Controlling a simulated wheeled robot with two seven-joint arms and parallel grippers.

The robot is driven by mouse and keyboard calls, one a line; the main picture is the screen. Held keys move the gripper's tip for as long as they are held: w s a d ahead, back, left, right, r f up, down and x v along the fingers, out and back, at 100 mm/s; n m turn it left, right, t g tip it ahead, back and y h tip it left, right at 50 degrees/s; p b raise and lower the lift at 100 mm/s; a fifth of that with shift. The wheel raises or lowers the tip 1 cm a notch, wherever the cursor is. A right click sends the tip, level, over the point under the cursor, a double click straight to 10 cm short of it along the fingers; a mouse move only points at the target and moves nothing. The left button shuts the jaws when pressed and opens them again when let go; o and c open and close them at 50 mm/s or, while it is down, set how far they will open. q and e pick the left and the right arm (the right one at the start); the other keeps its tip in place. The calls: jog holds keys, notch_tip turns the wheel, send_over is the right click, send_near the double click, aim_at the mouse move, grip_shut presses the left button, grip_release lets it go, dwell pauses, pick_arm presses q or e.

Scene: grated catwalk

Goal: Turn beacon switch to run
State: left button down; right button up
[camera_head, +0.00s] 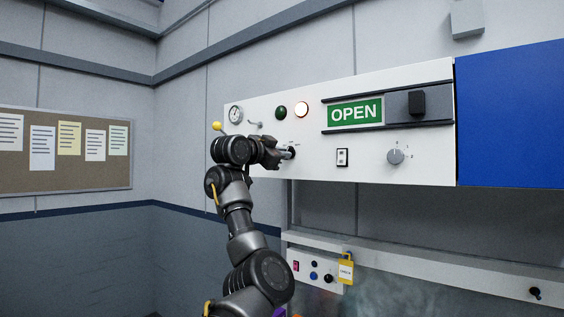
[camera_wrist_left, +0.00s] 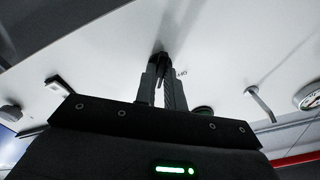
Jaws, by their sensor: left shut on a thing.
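A white control panel (camera_head: 312,148) is fixed to the wall. My left gripper (camera_head: 287,153) is shut on a small dark switch knob on the panel's lower left part, which I take as the beacon switch; the fingers hide most of it. In the left wrist view the two fingers (camera_wrist_left: 163,82) close around the dark switch (camera_wrist_left: 161,62) at the panel face, with small lettering beside it, too small to read. Which position the switch points to cannot be told. My right gripper is not in view.
The panel also bears a gauge (camera_head: 235,115), a green OPEN sign with a slider (camera_head: 416,102), a rocker switch (camera_head: 342,157) and a round grey dial (camera_head: 396,156).

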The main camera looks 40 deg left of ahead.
pick_arm(q)
jog(key=shift+n+b, duration=2.35)
jog(key=shift+n, duration=0.85)
jog(key=shift+s+r, duration=0.1)
jog(key=shift+r, duration=0.05)
jog(key=c, duration=1.5)
grip_release()
jog(key=s+b, duration=0.7)
jog(key=s, duration=0.3)
jog(key=shift+s+d, duration=0.1)
jog(key=shift+s, duration=0.2)
